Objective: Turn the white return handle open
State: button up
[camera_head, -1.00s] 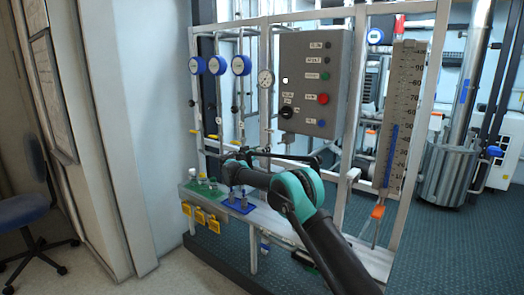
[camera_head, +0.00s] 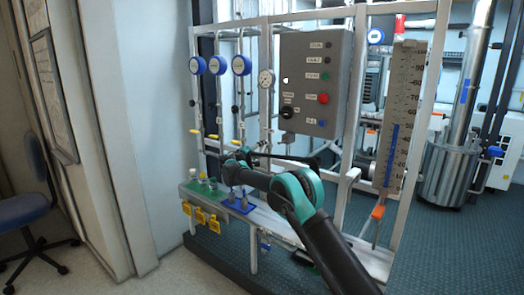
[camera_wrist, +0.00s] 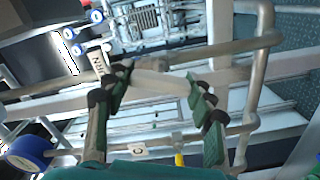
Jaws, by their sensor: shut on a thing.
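The white return handle (camera_wrist: 162,84) lies between the two dark green finger pads of my gripper (camera_wrist: 157,78) in the wrist view. The fingers stand apart with the pale bar spanning the gap, and the gripper is shut on it. A tag with partly readable letters (camera_wrist: 98,63) sits just left of the fingers. In the head view my gripper (camera_head: 237,160) is at the lower pipework of the frame, left of the grey control box. The handle is hidden there by my arm, and its exact angle cannot be told.
The grey control box (camera_head: 313,85) hangs right of the gripper. Blue round gauges (camera_head: 218,65) and small yellow valve handles (camera_head: 212,136) sit left on the white frame. A tall scale (camera_head: 403,115) stands right.

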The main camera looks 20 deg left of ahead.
jog(key=n, duration=0.4)
jog(key=shift+n, duration=0.3)
dwell(0.3)
jog(key=o, duration=1.2)
jog(key=v, duration=1.2)
